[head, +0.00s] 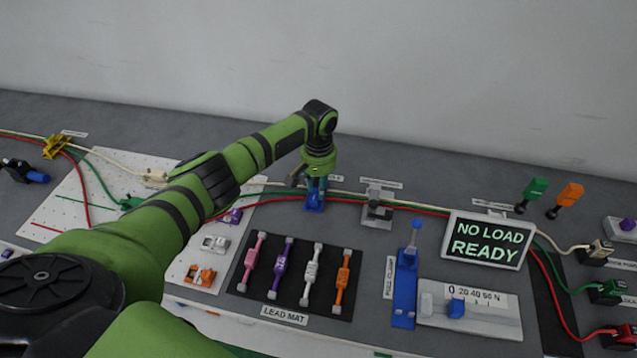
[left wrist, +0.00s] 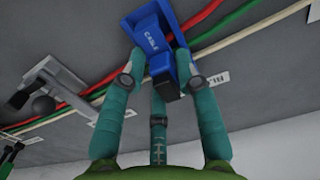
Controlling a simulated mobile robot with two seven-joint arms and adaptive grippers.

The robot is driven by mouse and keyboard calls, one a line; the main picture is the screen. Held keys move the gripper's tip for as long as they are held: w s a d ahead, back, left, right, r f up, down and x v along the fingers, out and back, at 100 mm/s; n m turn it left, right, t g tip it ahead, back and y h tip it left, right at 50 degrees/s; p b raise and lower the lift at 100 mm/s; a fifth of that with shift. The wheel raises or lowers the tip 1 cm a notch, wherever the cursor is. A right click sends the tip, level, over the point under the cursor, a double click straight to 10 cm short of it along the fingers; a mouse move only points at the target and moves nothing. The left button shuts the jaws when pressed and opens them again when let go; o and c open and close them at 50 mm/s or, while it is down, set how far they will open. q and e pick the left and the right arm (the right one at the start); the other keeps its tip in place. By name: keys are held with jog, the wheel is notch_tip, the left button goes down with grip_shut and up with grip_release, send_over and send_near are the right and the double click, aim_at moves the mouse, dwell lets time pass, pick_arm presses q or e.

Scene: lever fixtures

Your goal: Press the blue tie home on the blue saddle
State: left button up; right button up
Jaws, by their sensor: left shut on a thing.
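I cannot tell whether the tie is fully seated. My right gripper is not in view.
Red, green and white cables run along the bench past the saddle. A grey fixture (head: 377,208) stands just right of it. A black lead mat (head: 262,292) with several coloured leads, a blue pole clamp (head: 404,287) and a NO LOAD READY display (head: 487,241) lie nearer.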

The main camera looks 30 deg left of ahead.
pick_arm(q)
jog(key=o, duration=0.9)
jog(key=shift+o, duration=0.5)
jog(key=o, duration=0.4)
jog(key=shift+r, duration=0.1)
jog(key=shift+r+p, duration=3.4)
jog(key=shift+p, duration=0.5)
